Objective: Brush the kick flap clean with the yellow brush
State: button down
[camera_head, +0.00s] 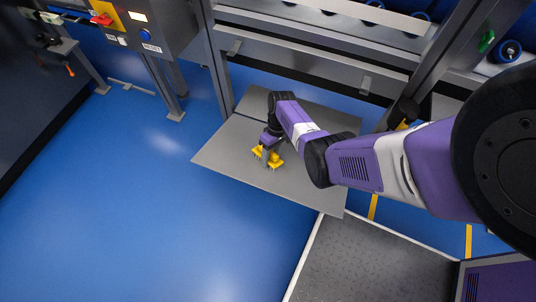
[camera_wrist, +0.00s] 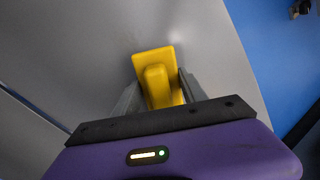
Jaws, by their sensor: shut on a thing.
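The yellow brush (camera_head: 268,156) is in my gripper over the grey kick flap (camera_head: 229,156) in the head view. In the wrist view the brush (camera_wrist: 153,62) sits between the two fingers of my gripper (camera_wrist: 160,88), which is shut on its handle. The flap (camera_wrist: 70,50) fills most of the wrist view behind the brush. The brush is over the front middle part of the flap; I cannot tell whether its bristles touch the surface. No clear dirt shows on the visible flap. My arm hides part of the flap's right side.
A grey control box (camera_head: 150,30) with a red switch and a blue button stands at the upper left. Metal frame rails (camera_head: 310,45) run behind the flap. A dark textured plate (camera_head: 365,262) lies at the lower right. The blue floor (camera_head: 150,220) on the left is clear.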

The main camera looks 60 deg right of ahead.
aim_at(280, 161)
jog(key=shift+s+a+f+p, duration=0.15)
jog(key=shift+s+p, duration=0.65)
jog(key=shift+s, duration=1.15)
jog(key=shift+s+d+r+p, duration=0.15)
jog(key=shift+s+p, duration=0.35)
jog(key=shift+s, duration=0.5)
jog(key=shift+s+d+r+p, duration=0.15)
jog(key=shift+s+p, duration=0.35)
jog(key=shift+s, duration=0.55)
jog(key=shift+s+d+r+p, duration=0.15)
jog(key=shift+s+p, duration=0.35)
jog(key=shift+s, duration=0.5)
jog(key=shift+s+d+f+p, duration=0.1)
jog(key=shift+s+f+p, duration=0.1)
jog(key=shift+s, duration=0.75)
jog(key=shift+s+d+f+p, duration=0.1)
jog(key=shift+s+p, duration=0.1)
jog(key=shift+s, duration=0.7)
jog(key=shift+r, duration=0.1)
jog(key=shift+p+v, duration=2.05)
jog(key=shift+v, duration=0.9)
jog(key=p+v, duration=0.2)
jog(key=v, duration=0.1)
